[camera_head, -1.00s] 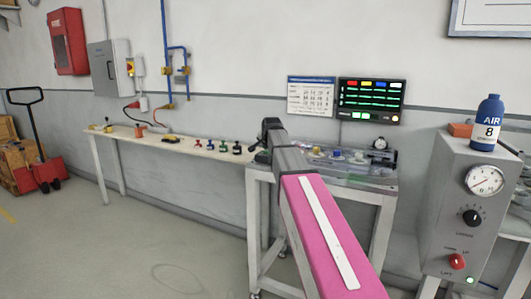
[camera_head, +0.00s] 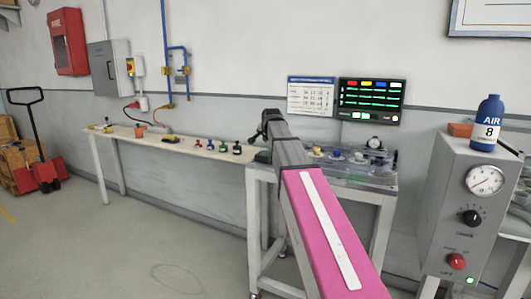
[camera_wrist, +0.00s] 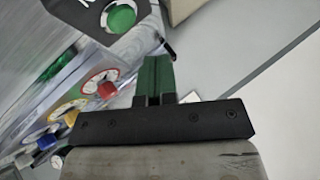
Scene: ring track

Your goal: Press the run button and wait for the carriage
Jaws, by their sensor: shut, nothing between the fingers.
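In the wrist view, a round green button (camera_wrist: 121,16) sits on a dark box with part of a white letter at its edge. My gripper (camera_wrist: 157,62) is shut and empty, its fingertips below and right of the button in the picture. They look apart from it, but the depth is hard to tell. In the head view, my gripper's end (camera_head: 268,122) is over the left end of the track table (camera_head: 384,200); its fingertips are too small to make out. I cannot make out the carriage for certain.
Red (camera_wrist: 106,84), yellow and blue knobs on round dials line the track in the wrist view. A lit screen (camera_head: 371,99) hangs behind the table. A grey cabinet with a gauge (camera_head: 485,180) stands right. A long bench (camera_head: 180,145) runs left; the floor before it is clear.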

